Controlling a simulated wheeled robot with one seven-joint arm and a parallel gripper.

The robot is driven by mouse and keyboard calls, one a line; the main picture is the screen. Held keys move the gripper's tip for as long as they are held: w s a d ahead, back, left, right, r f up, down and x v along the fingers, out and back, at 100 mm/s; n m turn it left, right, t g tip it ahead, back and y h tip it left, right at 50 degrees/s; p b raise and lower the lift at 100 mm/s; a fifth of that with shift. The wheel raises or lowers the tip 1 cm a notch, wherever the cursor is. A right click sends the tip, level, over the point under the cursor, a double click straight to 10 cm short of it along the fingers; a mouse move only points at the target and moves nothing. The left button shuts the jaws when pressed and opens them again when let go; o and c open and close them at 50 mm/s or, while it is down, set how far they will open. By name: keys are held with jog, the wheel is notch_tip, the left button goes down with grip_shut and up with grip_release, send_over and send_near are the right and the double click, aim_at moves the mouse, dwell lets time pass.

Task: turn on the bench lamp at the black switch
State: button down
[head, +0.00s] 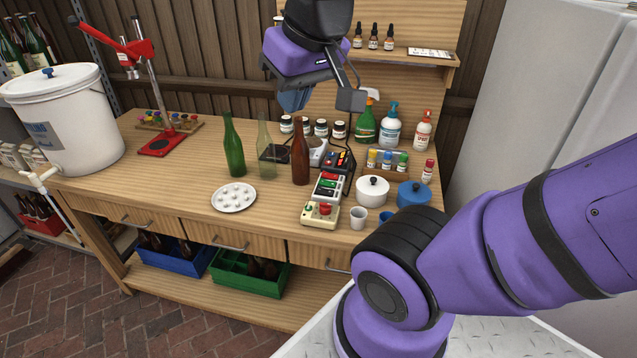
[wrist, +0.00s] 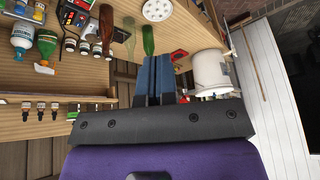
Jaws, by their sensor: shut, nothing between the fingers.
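A light switch panel (head: 329,187) with coloured rows, including green, red and dark ones, lies on the bench right of the brown bottle. Which part is the black switch is too small to tell. Behind it is a dark box (head: 339,161) with blue, red and yellow parts; in front is a cream box (head: 320,214) with red and green knobs. I cannot make out the bench lamp for certain. My gripper (head: 293,99) is high above the back of the bench, apart from the panel. In the wrist view its blue fingers (wrist: 153,80) are together and empty.
A green bottle (head: 233,147), a clear bottle (head: 267,150) and a brown bottle (head: 301,153) stand left of the panel. A white pot (head: 372,190), a blue pot (head: 413,194) and a small cup (head: 358,217) stand right. The bench's left middle is fairly clear.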

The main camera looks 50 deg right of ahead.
jog(key=w+d+f+m+g, duration=0.1)
jog(key=w+d+f+m, duration=0.25)
jog(key=w, duration=0.35)
jog(key=m+g, duration=0.3)
jog(key=m, duration=0.5)
send_over(317, 189)
jog(key=s+d, duration=0.1)
jog(key=s, duration=0.1)
notch_tip(317, 189, down, 20)
jog(key=shift+d+y, duration=0.15)
jog(key=shift+y, duration=0.15)
jog(key=shift+w, duration=0.1)
jog(key=f, duration=0.4)
jog(key=w+f, duration=0.1)
jog(key=f, duration=0.4)
jog(key=a+f, duration=0.1)
jog(key=f, duration=0.4)
jog(key=shift+w, duration=0.25)
jog(key=shift+r, duration=0.1)
